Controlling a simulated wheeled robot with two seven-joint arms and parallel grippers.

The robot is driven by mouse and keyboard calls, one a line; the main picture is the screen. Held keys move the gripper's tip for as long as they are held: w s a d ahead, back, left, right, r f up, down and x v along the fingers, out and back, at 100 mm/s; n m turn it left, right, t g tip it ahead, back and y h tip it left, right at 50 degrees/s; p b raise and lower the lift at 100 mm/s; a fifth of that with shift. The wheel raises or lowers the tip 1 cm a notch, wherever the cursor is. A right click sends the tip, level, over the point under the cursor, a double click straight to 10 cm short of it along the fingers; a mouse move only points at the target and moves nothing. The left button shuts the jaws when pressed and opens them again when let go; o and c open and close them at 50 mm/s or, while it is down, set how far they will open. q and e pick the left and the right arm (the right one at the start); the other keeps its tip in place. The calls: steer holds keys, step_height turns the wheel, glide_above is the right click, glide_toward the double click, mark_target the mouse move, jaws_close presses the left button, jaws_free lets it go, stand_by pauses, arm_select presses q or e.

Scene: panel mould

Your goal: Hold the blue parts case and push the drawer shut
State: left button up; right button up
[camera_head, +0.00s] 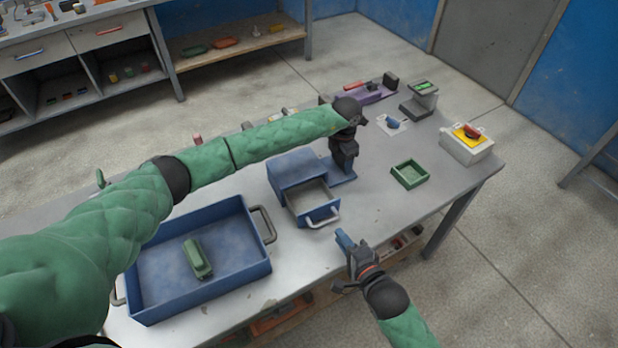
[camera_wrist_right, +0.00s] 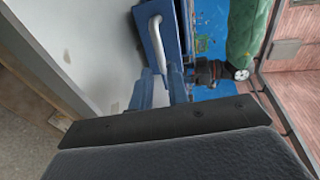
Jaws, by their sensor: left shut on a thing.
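The blue parts case (camera_head: 297,168) stands on the grey table, and its drawer (camera_head: 310,203) is pulled out towards the front, with a pale bar handle (camera_head: 322,218). My left gripper (camera_head: 341,162) is shut on the case at its right side, though its fingertips are partly hidden. My right gripper (camera_head: 345,241) is in front of the drawer, a little right of the handle and apart from it. In the right wrist view its blue fingers (camera_wrist_right: 163,88) lie just below the drawer handle (camera_wrist_right: 168,47).
A large blue tray (camera_head: 145,300) with a green object (camera_head: 197,259) in it stands left of the case. The table's front edge lies below the right gripper.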

mark_target(326, 221)
steer(key=shift+s, duration=0.1)
steer(key=x, duration=0.8)
steer(key=shift+s+a, duration=0.15)
steer(key=shift+a, duration=0.1)
stand_by(0.8)
jaws_close()
steer(key=x, duration=0.3)
steer(key=r+x, duration=0.1)
steer(key=x, duration=0.2)
steer(key=r+x, duration=0.1)
steer(key=x, duration=0.2)
steer(key=shift+f, duration=0.1)
jaws_free()
